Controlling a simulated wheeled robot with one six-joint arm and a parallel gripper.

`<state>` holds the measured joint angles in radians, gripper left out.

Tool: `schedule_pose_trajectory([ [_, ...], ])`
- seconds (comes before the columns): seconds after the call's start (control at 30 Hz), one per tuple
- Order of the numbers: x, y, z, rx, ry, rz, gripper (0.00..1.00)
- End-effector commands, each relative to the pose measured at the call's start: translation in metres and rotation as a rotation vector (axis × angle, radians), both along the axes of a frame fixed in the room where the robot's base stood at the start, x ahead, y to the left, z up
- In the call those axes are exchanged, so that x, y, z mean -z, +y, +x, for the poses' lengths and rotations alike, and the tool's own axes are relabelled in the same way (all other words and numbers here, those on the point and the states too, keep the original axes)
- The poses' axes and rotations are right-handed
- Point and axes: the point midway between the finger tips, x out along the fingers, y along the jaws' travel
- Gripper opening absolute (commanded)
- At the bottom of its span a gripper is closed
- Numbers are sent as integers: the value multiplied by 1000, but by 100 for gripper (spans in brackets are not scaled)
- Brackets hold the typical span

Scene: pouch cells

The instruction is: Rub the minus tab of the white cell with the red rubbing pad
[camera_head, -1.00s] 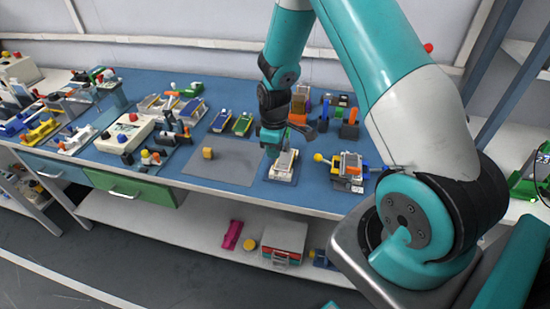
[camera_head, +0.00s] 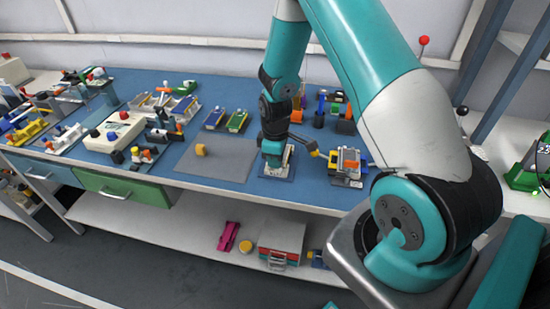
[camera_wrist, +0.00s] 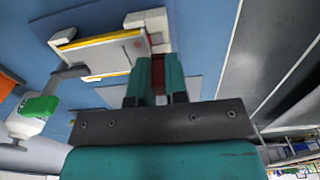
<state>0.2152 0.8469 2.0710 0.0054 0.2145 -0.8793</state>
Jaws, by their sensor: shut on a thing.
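My gripper (camera_wrist: 157,90) is shut on the red rubbing pad (camera_wrist: 158,73), a dark red piece between the teal fingers in the wrist view. The fingertips and pad are at the cell's right end in the wrist view; I cannot tell if the pad touches a tab. The minus tab cannot be made out. In the head view my gripper (camera_head: 272,158) stands over the holder (camera_head: 285,157) and hides most of the cell.
A fixture with an orange block (camera_head: 349,165) stands close on the right, with a dark lever leaning between. A green-and-white item (camera_wrist: 35,110) sits beside the cell. The table's front edge is near.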

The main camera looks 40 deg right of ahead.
Motion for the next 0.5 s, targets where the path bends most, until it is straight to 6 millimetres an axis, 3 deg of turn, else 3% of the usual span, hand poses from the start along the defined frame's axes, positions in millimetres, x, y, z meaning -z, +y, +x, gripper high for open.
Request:
schedule_pose_trajectory([
  [0.5, 4, 0, 0, 0, 0, 0, 0],
])
